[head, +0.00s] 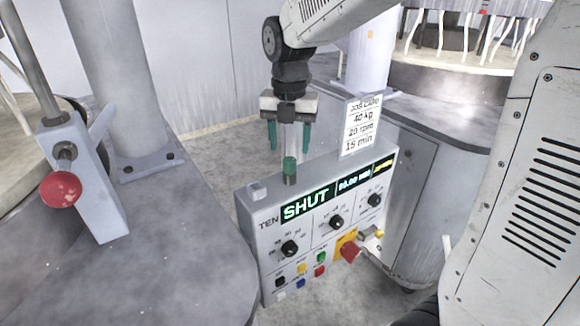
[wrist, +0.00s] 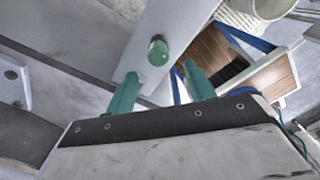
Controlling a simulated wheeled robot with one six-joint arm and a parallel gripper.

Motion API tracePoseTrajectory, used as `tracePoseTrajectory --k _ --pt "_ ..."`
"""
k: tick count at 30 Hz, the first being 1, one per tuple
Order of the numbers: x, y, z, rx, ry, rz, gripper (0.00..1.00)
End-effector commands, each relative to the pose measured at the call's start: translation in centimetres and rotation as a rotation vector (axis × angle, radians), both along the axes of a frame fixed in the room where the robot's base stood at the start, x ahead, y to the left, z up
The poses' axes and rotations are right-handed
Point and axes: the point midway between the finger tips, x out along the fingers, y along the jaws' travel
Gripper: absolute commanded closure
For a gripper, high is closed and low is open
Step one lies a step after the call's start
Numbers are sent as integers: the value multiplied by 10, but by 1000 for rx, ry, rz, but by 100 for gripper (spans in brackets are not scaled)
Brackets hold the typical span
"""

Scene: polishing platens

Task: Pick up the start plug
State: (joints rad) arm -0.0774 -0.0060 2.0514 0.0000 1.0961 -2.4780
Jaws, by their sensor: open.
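The start plug (head: 289,168) is a small green-topped cylinder standing upright on the top of the grey control box (head: 262,212). In the wrist view the start plug (wrist: 158,52) shows its round green end on the pale box top (wrist: 165,22). My gripper (head: 289,140) hangs pointing down above the plug, its two green fingers apart and empty. In the wrist view my gripper (wrist: 160,75) has one finger to each side of the plug's picture position, with the plug a little beyond the fingertips. The plug's lower end is hidden.
A white job card (head: 360,128) stands at the back of the box, right of my gripper. A red-knobbed lever (head: 62,189) stands at left. Red button (head: 350,252) on the box front.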

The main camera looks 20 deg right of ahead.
Motion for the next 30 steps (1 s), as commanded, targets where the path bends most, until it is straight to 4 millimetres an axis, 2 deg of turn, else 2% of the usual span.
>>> tracePoseTrajectory --k 10,19,20,24,25,30 --pt "6 -3 -48 -1 3 -2 46" --pt "6 -2 -54 0 0 -2 46" --pt "6 -2 -54 0 0 -3 49" --pt "6 -2 -54 0 0 -3 88" --pt "6 -2 -54 0 0 -3 95" --pt "6 -2 -54 0 0 -3 95"
